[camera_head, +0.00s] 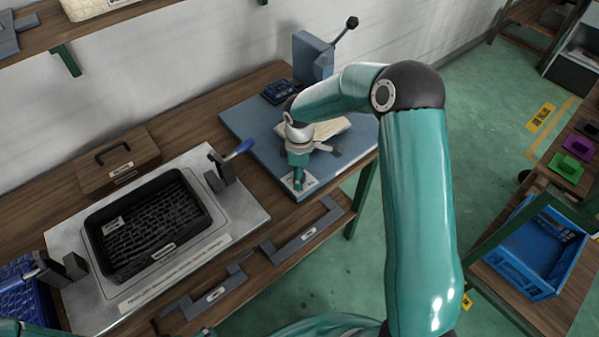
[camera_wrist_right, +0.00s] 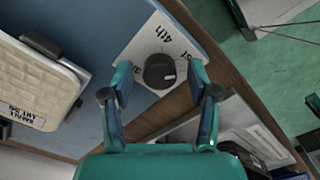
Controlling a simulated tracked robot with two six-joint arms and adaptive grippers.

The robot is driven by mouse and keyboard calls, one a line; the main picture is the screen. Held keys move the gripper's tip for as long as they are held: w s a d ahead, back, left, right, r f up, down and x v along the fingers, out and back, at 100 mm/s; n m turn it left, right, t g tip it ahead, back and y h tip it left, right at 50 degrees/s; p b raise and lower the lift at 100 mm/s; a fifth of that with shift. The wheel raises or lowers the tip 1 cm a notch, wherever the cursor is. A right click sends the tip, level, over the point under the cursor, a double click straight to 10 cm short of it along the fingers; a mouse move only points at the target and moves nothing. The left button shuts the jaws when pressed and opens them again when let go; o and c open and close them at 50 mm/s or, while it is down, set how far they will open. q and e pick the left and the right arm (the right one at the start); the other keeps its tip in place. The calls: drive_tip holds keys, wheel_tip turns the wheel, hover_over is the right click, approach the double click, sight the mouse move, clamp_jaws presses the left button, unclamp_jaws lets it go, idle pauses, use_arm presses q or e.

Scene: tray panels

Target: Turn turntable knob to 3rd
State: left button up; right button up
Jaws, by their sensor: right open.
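The turntable knob (camera_wrist_right: 160,70) is a round black knob on a white dial plate (camera_wrist_right: 150,40) in the right wrist view. "4th" is readable on the plate, with partly hidden labels on both sides of the knob. A small light mark shows on the knob's right part. My right gripper (camera_wrist_right: 160,82) is open, with one finger on each side of the knob and visible gaps between. In the head view my right gripper (camera_head: 299,183) points down over the dial plate (camera_head: 309,183) and hides the knob. My left gripper is out of view.
The blue turntable base (camera_head: 248,125) carries a cream panel (camera_head: 331,131), which also lies left of the dial in the wrist view (camera_wrist_right: 35,85). A black tray (camera_head: 100,245) sits in a metal fixture with clamps to the left. A blue crate (camera_head: 530,250) stands at right.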

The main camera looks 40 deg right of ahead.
drive_tip(key=shift+c, duration=0.2)
clamp_jaws()
drive_tip(key=shift+f, duration=0.1)
